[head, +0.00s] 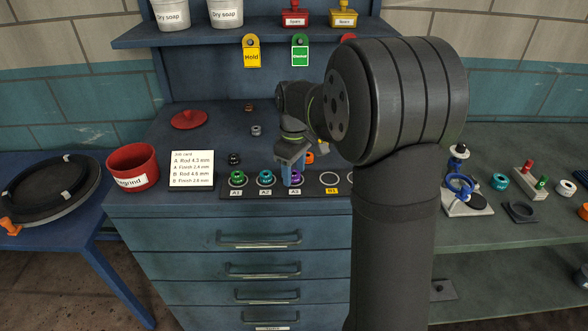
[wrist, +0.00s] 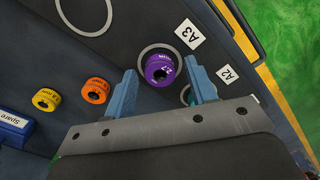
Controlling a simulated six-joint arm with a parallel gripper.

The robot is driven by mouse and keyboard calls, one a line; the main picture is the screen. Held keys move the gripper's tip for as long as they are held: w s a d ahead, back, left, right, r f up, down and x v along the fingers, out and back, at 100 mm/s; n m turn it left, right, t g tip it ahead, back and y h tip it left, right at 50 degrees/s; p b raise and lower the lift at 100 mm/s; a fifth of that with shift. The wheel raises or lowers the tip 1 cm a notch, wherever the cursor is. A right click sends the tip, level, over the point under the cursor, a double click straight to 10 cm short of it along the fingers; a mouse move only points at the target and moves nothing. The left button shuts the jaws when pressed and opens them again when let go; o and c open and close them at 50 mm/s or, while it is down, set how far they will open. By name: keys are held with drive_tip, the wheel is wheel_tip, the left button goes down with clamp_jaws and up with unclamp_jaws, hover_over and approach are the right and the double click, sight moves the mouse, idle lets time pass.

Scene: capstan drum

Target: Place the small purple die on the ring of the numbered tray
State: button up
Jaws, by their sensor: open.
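The small purple die (head: 296,178) is at the A3 place of the numbered tray (head: 313,190). In the wrist view the purple die (wrist: 160,70) overlaps the lower part of the white ring beside the A3 label (wrist: 188,33). I cannot tell whether it rests flat there. My gripper (wrist: 163,82) is open, with one finger on each side of the die and gaps showing. In the head view my gripper (head: 291,180) is low over the A3 place and partly hides the die. A green die (head: 237,178) is at A1 and a teal die (head: 266,178) at A2.
An empty ring (head: 330,179) lies right of A3, by a yellow label. An orange die (head: 309,157) and a grey die (head: 256,130) stand behind the tray. A job card (head: 191,170) and a red bin (head: 133,167) are at the left.

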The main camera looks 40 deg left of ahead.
sight(294, 173)
wheel_tip(294, 173, up, 12)
drive_tip(key=shift+r, duration=0.2)
idle(0.4)
wheel_tip(294, 173, down, 12)
drive_tip(key=shift+r, duration=1.65)
